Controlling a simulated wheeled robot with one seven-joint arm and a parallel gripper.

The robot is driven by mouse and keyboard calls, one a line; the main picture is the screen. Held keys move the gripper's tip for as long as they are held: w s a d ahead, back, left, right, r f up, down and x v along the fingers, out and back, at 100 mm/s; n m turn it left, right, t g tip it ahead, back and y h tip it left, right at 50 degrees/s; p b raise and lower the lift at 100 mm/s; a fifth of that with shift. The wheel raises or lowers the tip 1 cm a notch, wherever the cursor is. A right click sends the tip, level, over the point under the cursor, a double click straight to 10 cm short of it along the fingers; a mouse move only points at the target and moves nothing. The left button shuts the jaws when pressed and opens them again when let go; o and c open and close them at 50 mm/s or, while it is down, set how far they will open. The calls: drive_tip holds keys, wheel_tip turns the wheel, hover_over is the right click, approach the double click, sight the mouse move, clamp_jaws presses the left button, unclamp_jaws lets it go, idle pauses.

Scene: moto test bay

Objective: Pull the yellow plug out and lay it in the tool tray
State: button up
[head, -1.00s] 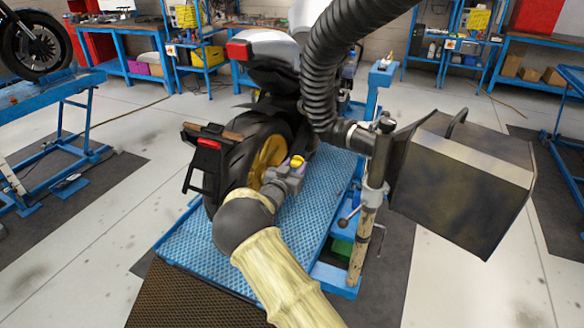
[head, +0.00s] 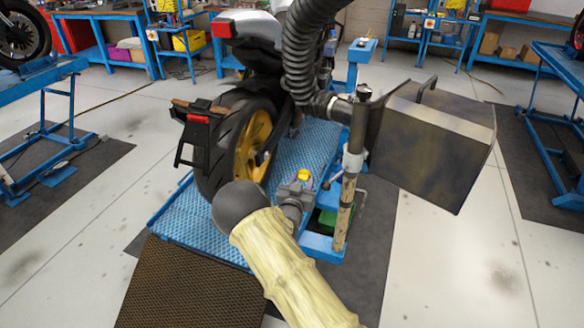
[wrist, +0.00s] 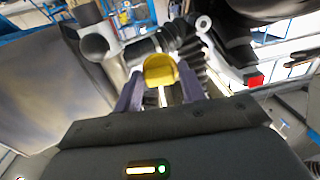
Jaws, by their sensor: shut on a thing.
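My gripper (head: 303,180) is shut on the yellow plug (head: 304,174) and holds it above the right side of the blue lift platform. In the wrist view the yellow plug (wrist: 160,70) sits between the two purple fingers of my gripper (wrist: 160,88), clear of other things as far as I can see. A blue ledge, which may be the tool tray, lies by the post just right of my gripper. It is mostly hidden, and a small tool handle (head: 333,181) shows there.
A motorcycle with a gold rear wheel (head: 253,147) stands on the blue lift platform (head: 185,224). A ribbed black hose (head: 300,60), an upright post (head: 349,180) and a large dark box (head: 430,140) crowd the right side.

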drive_tip(key=s+d+f+n+y, duration=0.3)
drive_tip(key=s+d+f+y, duration=0.2)
drive_tip(key=s+d+f, duration=0.65)
drive_tip(key=shift+t, duration=0.4)
drive_tip(key=r+p, duration=0.1)
drive_tip(key=p, duration=0.1)
drive_tip(key=s+r+p, duration=0.1)
drive_tip(key=r+p, duration=0.1)
drive_tip(key=p, duration=0.1)
drive_tip(key=r+p, duration=0.2)
drive_tip(key=shift+s+a+r+p, duration=0.25)
drive_tip(key=shift+s+a+p, duration=0.05)
drive_tip(key=shift+a+p, duration=0.1)
